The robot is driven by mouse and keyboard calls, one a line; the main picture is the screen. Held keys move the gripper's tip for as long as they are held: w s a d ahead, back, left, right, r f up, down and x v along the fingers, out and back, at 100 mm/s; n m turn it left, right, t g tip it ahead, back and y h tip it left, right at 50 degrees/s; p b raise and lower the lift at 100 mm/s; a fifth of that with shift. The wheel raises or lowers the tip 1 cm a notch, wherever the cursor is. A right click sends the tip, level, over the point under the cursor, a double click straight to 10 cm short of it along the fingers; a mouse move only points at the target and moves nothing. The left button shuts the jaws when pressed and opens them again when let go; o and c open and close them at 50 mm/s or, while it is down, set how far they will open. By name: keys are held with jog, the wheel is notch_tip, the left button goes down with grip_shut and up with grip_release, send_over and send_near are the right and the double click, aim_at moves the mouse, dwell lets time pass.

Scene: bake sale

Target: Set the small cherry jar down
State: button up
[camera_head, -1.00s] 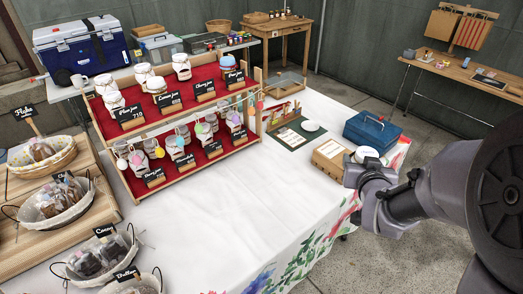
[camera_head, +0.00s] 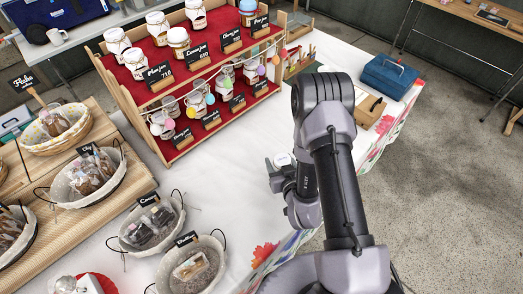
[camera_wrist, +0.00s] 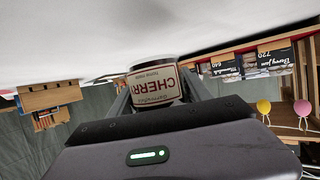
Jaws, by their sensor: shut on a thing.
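The small cherry jar (camera_wrist: 155,84) has a white label reading CHERRY, upside down in the wrist view. My gripper (camera_wrist: 157,92) is shut on it, one finger on each side. In the head view my gripper (camera_head: 277,172) is over the front part of the white-clothed table (camera_head: 222,178), right of the jar rack. The jar's pale lid (camera_head: 283,158) shows there beside the gripper, and the rest is mostly hidden. The jar looks upright and close to the cloth; I cannot tell whether it touches.
A two-tier red jar rack (camera_head: 150,97) with jars, price signs and egg-shaped tags stands behind left. Baskets of baked goods (camera_head: 190,270) are at the left. A cardboard box (camera_head: 369,110) and a blue case (camera_head: 389,76) are at the back right. Bare cloth lies before the rack.

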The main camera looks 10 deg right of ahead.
jog(key=b, duration=0.2)
send_over(265, 152)
jog(key=shift+f, duration=0.7)
notch_tip(265, 152, down, 4)
jog(key=shift+r+b, duration=0.25)
jog(key=shift+b, duration=0.45)
jog(key=shift+a+r, duration=0.1)
jog(key=shift+r, duration=0.05)
jog(key=o, duration=1.7)
